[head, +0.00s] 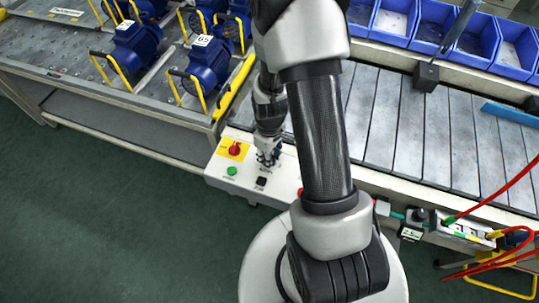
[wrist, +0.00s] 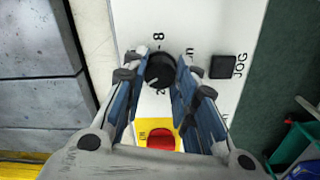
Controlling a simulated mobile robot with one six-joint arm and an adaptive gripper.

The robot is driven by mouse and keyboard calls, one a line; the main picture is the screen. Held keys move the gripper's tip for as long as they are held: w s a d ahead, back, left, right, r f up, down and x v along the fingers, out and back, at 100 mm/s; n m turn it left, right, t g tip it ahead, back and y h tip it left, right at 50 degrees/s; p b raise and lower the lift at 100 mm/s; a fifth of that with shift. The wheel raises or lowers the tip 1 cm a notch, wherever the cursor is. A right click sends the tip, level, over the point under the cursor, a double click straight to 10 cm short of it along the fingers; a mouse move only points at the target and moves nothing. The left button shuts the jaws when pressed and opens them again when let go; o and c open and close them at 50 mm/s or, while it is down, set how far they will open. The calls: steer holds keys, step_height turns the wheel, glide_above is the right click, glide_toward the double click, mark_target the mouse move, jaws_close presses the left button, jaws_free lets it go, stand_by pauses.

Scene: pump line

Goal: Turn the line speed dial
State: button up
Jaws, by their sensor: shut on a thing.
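The line speed dial (wrist: 160,72) is a round black knob on a white control panel (head: 216,178), with scale figures printed around it in the wrist view. My gripper (head: 268,160) reaches down onto the panel from above. In the wrist view my gripper (wrist: 159,76) has its blue-padded fingers on both sides of the dial, shut on it. In the head view the dial is hidden behind my gripper.
The panel also has a red knob on a yellow plate (head: 234,149), a green button (head: 232,171) and a black JOG button (wrist: 223,66). Blue pumps with yellow handles (head: 208,62) stand on the left table. A slatted conveyor (head: 400,118) runs right, with blue bins (head: 436,30) behind.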

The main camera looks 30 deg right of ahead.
steer(key=o, duration=1.1)
step_height(320, 180, up, 12)
stand_by(0.5)
steer(key=s+a+r+m+t, duration=0.25)
steer(key=a+r, duration=0.25)
steer(key=r, duration=0.8)
steer(key=s+a+r, duration=0.2)
steer(key=s, duration=0.1)
steer(key=s+a+r+m+t, duration=0.1)
steer(key=s+a+r, duration=0.1)
steer(key=s+r, duration=0.1)
steer(key=s+a+r+m+t, duration=0.1)
steer(key=s+r, duration=0.1)
steer(key=s, duration=0.3)
steer(key=shift+a+r, duration=0.3)
steer(key=shift+a, duration=0.1)
